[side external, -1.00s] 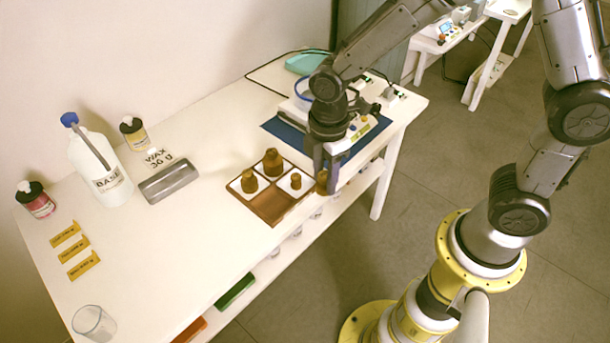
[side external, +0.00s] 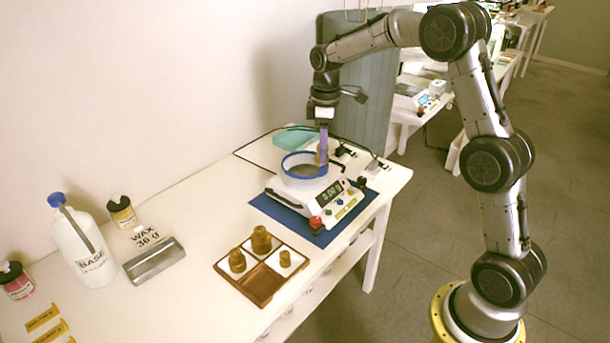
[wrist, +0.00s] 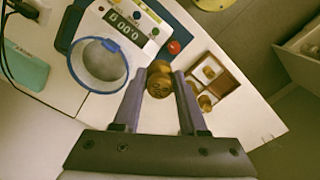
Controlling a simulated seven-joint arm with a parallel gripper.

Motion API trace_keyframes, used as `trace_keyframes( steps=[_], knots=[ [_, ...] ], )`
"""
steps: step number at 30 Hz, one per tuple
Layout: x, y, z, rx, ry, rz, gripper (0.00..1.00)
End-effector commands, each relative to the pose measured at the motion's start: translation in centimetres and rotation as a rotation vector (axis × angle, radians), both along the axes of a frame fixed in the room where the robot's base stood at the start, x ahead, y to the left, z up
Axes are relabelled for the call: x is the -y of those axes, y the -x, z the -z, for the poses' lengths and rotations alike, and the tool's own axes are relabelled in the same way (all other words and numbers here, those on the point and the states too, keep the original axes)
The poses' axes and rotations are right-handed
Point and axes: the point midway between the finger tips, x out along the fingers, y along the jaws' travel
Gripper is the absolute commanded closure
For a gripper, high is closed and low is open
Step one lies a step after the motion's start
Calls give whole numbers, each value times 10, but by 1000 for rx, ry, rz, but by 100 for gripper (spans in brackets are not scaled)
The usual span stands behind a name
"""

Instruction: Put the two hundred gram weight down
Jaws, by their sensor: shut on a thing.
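My gripper (side external: 322,160) is shut on a brass weight, which sits between the two fingertips in the wrist view (wrist: 160,80). In the side view the fingers point down at the right side of the blue-rimmed pan (side external: 303,179) of the white scale (side external: 345,203). In the wrist view the weight appears just beside the blue rim (wrist: 124,77), above the scale. I cannot tell whether it touches anything. The scale's display (wrist: 124,19) seems to read zero. The weight's marking is too small to read.
A wooden tray (side external: 259,287) holds three brass weights, with its front compartment empty. The scale stands on a blue mat (side external: 283,212).

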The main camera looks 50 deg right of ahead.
Motion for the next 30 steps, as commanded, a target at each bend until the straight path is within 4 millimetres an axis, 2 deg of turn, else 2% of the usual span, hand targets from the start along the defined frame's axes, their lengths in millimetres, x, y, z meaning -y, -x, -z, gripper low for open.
trace_keyframes(
  steps=[1,3,8,23,30],
  knots=[
    [15,-1,2,3,0,30,100],
    [27,1,6,-3,-1,56,100],
    [40,1,12,-11,-4,81,100],
    [68,-80,51,-11,-3,81,100],
    [78,-109,88,-11,-4,80,100]
  ],
)
